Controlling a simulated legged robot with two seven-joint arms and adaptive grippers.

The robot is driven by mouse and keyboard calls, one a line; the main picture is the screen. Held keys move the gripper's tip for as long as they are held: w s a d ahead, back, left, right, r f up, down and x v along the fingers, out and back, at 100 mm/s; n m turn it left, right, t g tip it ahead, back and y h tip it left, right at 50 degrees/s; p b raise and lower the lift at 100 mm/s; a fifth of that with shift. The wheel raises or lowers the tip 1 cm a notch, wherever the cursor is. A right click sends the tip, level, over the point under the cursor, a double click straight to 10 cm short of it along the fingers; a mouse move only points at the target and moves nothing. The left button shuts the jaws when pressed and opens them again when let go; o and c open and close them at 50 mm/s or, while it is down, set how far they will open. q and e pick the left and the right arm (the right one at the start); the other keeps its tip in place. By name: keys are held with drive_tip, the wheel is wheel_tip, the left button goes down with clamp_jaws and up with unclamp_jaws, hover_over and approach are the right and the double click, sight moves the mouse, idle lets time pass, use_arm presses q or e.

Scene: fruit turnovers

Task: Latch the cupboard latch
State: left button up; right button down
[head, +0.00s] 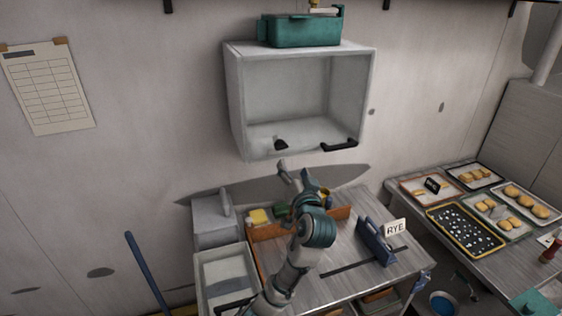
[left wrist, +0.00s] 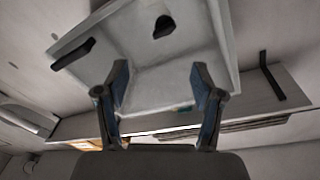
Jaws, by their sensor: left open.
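The pale grey cupboard (head: 232,100) hangs on the wall, its interior visible from the front; I cannot tell whether a clear door covers it. A small dark knob-like piece, possibly the latch (head: 280,143), sits low at its front, left of a black bar handle (head: 339,145). In the left wrist view the dark piece (left wrist: 163,26) and handle (left wrist: 72,53) show on the cupboard (left wrist: 190,45) beyond the fingers. My left gripper (head: 296,176) is below the cupboard, apart from the dark piece. Its fingers (left wrist: 160,84) are spread and empty. My right gripper is out of view.
A teal box (head: 302,31) stands on the cupboard. Below is a metal table (head: 345,255) with a blue holder (head: 374,243) and a RYE sign (head: 395,228). Trays of pastries lie on the right counter (head: 497,262).

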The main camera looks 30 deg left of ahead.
use_arm(q)
drive_tip(key=s+d+n+g+y+b, duration=0.15)
drive_tip(key=d+n, duration=0.25)
drive_tip(key=n, duration=0.4)
drive_tip(key=p, duration=0.4)
approach(283, 145)
drive_tip(key=shift+n+g, duration=0.25)
drive_tip(key=shift+n, duration=0.05)
drive_tip(key=x, duration=0.8)
drive_tip(key=shift+s+a+f, duration=0.1)
drive_tip(key=shift+a+f, duration=0.05)
drive_tip(key=shift+w+a+p, duration=0.3)
drive_tip(key=shift+w+a, duration=0.25)
drive_tip(key=shift+w, duration=0.2)
drive_tip(key=shift+f, duration=0.1)
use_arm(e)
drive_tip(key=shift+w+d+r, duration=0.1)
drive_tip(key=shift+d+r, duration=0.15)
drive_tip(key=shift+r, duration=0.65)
use_arm(q)
drive_tip(key=shift+a, duration=0.15)
